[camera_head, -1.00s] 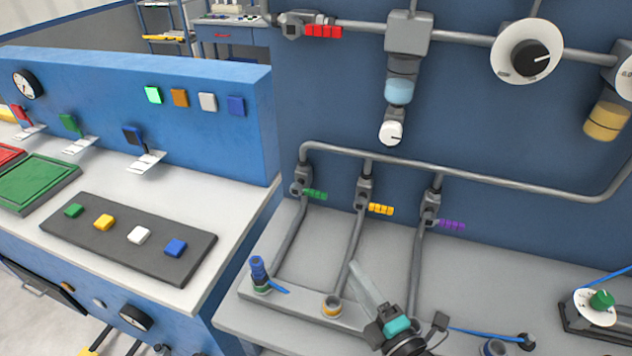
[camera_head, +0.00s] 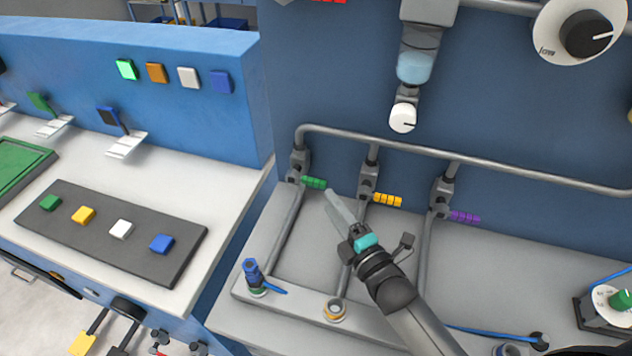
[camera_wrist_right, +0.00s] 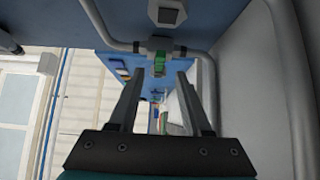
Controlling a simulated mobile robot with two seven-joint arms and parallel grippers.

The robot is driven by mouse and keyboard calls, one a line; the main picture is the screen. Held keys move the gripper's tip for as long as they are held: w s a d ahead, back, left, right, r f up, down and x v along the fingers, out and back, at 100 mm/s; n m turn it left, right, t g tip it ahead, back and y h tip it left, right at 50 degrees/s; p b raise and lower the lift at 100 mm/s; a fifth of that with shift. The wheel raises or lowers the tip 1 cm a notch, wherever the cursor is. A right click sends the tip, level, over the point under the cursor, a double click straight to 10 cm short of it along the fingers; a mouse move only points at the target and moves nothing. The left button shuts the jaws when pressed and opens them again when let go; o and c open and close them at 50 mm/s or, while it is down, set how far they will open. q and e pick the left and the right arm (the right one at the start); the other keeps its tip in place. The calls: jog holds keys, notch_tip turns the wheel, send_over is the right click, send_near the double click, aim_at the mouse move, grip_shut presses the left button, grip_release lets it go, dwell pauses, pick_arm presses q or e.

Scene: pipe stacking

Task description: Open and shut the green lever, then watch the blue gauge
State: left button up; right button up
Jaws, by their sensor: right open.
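The green lever (camera_head: 314,183) sticks out to the right from the leftmost of three valves on the grey pipes. It also shows in the right wrist view (camera_wrist_right: 159,62), ahead of the fingers. My right gripper (camera_head: 332,197) is open and empty, just right of and slightly below the green lever in the head view. In the wrist view the lever lies between the lines of the two fingers, a little beyond their tips, with no contact visible. A cup with blue content (camera_head: 416,67) hangs above a small white dial (camera_head: 403,117). I cannot tell whether this is the blue gauge. My left gripper is out of view.
A yellow lever (camera_head: 387,200) and a purple lever (camera_head: 465,216) sit on the valves to the right. A blue fitting (camera_head: 251,271) stands on the grey bench. A large white dial (camera_head: 556,45) is at upper right. The button pad (camera_head: 130,255) lies left.

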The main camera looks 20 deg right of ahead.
aim_at(318, 185)
jog(key=w, duration=0.3)
jog(key=w+a, duration=0.1)
jog(key=w, duration=0.2)
jog(key=shift+w+a+b, duration=0.1)
jog(key=shift+w+b, duration=0.1)
jog(key=shift+b, duration=0.15)
jog(key=shift+w+a, duration=0.15)
jog(key=shift+w, duration=0.5)
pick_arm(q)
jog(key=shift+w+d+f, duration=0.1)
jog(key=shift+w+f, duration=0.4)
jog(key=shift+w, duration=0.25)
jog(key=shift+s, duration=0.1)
pick_arm(e)
grip_shut()
